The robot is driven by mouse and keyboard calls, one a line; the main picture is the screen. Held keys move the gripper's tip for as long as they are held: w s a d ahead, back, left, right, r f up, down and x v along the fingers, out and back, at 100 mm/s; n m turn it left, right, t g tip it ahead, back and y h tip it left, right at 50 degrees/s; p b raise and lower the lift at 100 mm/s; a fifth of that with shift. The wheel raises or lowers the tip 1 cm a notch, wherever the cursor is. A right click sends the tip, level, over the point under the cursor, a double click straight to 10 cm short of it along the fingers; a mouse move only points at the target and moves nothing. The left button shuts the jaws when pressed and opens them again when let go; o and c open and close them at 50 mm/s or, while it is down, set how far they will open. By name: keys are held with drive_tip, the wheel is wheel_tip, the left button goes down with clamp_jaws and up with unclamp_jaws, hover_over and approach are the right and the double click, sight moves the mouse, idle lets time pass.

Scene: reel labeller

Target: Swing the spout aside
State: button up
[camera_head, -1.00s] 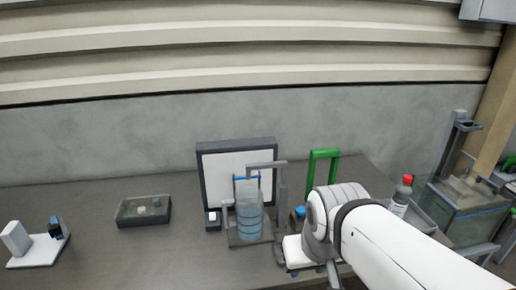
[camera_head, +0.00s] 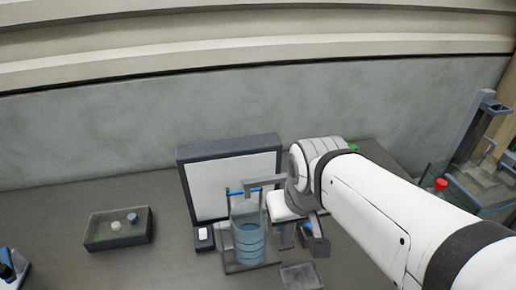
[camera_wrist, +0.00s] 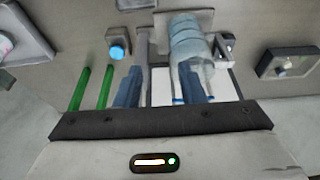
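The spout (camera_head: 262,183) is a grey post with a horizontal arm reaching over a clear blue ringed cylinder (camera_head: 249,238). The cylinder stands upright on a grey base in front of a white, dark-framed panel (camera_head: 232,182). My gripper (camera_head: 300,235) is just right of the spout and hides part of its post. In the wrist view my gripper (camera_wrist: 160,88) has its two dark blue fingers spread, with nothing held between them. The spout's grey post (camera_wrist: 142,48) lies beyond the left finger there, and the cylinder (camera_wrist: 190,45) beyond the right finger. I cannot tell whether anything touches.
A dark tray (camera_head: 118,231) with small round items stands left. A small box with a white top (camera_head: 204,236) is beside the cylinder. A green frame (camera_wrist: 92,88) and a blue cap (camera_wrist: 118,52) are near my gripper.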

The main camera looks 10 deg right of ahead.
drive_tip(key=shift+a, duration=0.15)
drive_tip(key=m+g+b, duration=0.2)
drive_tip(key=m+g, duration=0.4)
drive_tip(key=m, duration=1.2)
approach(270, 178)
drive_tip(key=p+x, duration=0.1)
drive_tip(key=x, duration=0.7)
drive_tip(key=shift+f, duration=0.1)
drive_tip(key=shift+c, duration=0.3)
drive_tip(key=shift+w, duration=0.1)
clamp_jaws()
